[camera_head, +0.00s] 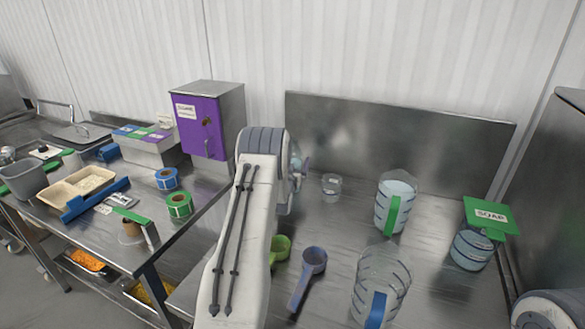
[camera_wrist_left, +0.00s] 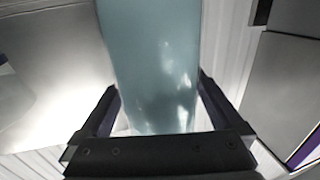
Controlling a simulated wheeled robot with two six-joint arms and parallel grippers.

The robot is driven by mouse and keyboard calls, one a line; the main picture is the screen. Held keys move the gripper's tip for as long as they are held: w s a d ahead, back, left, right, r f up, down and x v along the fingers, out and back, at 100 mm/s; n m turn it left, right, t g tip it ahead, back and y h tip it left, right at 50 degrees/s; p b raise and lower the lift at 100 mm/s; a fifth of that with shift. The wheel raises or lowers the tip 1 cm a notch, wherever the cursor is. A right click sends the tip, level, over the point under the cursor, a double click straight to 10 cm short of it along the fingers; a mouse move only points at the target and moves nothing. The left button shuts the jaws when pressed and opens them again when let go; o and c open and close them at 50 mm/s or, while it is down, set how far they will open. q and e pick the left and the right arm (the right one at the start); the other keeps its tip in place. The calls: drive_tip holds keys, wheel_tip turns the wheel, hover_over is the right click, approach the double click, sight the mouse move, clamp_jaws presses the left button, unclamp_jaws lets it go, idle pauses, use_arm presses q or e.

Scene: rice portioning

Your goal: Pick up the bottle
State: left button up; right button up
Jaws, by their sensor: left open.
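The bottle (camera_wrist_left: 152,50) fills the middle of the left wrist view as a pale blue, see-through body. My left gripper (camera_wrist_left: 159,88) is open, with one dark finger on each side of the bottle. I cannot tell whether the fingers touch it. In the head view my left arm reaches up the middle of the picture, and the left gripper (camera_head: 298,170) is small at its far end, partly hidden by the arm. The bottle cannot be made out clearly there. My right gripper is not in view.
A clear measuring jug with a green handle (camera_head: 396,195), one with a blue handle (camera_head: 385,275), a small clear cup (camera_head: 332,186), a green scoop (camera_head: 280,248), a purple scoop (camera_head: 312,262) and a container by a green SOAP sign (camera_head: 486,216) stand nearby. A purple-fronted box (camera_head: 205,130) is left.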

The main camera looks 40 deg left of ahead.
use_arm(q)
drive_tip(key=c, duration=1.3)
drive_tip(key=shift+r, duration=0.1)
clamp_jaws()
